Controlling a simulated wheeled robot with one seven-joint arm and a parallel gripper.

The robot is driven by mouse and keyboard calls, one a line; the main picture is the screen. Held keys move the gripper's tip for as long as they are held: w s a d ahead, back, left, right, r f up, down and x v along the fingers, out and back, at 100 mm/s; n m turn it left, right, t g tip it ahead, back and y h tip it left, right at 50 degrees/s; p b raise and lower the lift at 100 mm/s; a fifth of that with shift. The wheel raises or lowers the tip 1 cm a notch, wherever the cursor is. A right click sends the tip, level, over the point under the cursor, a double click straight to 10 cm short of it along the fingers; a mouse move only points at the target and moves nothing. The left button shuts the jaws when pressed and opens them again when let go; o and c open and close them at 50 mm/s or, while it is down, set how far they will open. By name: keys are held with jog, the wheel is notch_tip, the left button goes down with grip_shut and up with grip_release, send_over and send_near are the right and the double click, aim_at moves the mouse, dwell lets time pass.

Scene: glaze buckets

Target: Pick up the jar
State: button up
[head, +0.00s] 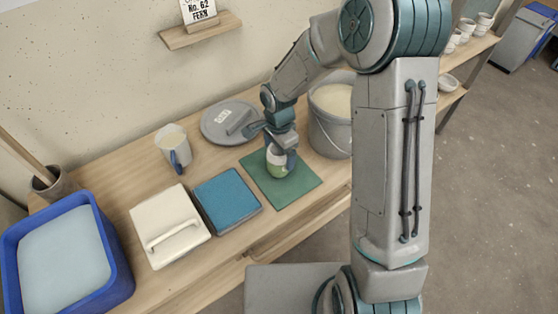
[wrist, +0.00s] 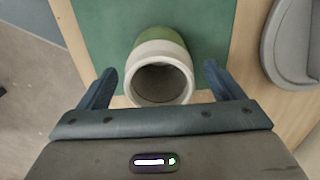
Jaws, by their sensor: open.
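The jar (head: 277,166) is small, green below and pale above. It stands on a green mat (head: 290,193) on the wooden bench. In the wrist view the jar (wrist: 160,70) shows its open round mouth towards the camera, and its inside looks empty. My gripper (head: 277,150) is at the jar from above in the head view and hides part of it. In the wrist view my gripper (wrist: 160,78) is open, with one finger on each side of the jar and a gap on both sides.
A grey bucket (head: 331,136) stands behind right of the mat, and a grey round lid (head: 213,128) lies behind left.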

jog(key=shift+f, duration=0.9)
jog(key=c, duration=1.3)
